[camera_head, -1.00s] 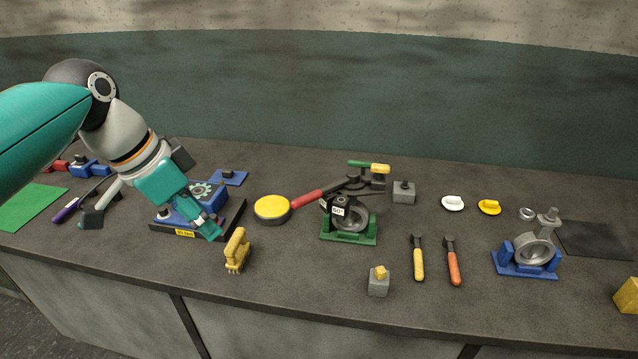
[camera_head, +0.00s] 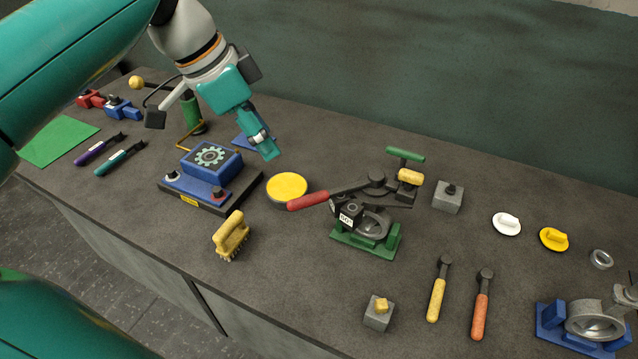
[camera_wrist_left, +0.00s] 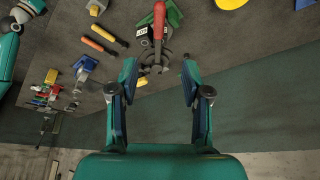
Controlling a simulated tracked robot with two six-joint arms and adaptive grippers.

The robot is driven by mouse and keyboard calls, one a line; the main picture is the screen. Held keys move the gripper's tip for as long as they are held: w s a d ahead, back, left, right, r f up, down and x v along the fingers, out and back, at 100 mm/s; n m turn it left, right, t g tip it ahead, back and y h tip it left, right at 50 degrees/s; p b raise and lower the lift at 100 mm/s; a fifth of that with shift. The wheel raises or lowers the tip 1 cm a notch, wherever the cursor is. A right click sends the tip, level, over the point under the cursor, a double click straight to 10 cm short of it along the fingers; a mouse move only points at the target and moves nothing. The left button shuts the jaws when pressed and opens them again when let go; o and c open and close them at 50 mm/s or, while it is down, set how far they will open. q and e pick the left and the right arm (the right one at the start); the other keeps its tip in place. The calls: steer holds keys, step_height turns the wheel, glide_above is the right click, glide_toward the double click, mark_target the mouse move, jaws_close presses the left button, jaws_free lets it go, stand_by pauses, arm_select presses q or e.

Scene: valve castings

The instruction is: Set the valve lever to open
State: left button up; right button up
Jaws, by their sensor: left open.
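The valve (camera_head: 372,222) stands on a green base (camera_head: 350,243), with a grey ring-shaped body and a black block bearing a white label. Its lever has a red grip (camera_head: 308,201) pointing left in the head view, and a dark arm running to a pivot above the body. My left gripper (camera_head: 268,150) is open and empty, in the air behind and left of the grip, apart from it. In the left wrist view the red grip (camera_wrist_left: 159,20) lies beyond the open fingers (camera_wrist_left: 158,80), pointing up the picture. My right gripper does not show.
A yellow-topped disc (camera_head: 287,187) lies just left of the grip. A blue box with a gear mark (camera_head: 212,160) and a yellow brush (camera_head: 231,236) are further left. A grey block (camera_head: 447,197) is right of the valve. Two tools (camera_head: 438,290) lie in front.

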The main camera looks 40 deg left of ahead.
mark_target(307, 197)
arm_select(q)
steer(key=x, duration=1.6)
steer(key=shift+w+d+f, duration=0.1)
steer(key=shift+w+f, duration=0.05)
steer(key=shift+f, duration=0.05)
steer(key=shift+c, duration=0.2)
jaws_close()
steer(key=shift+d, duration=0.1)
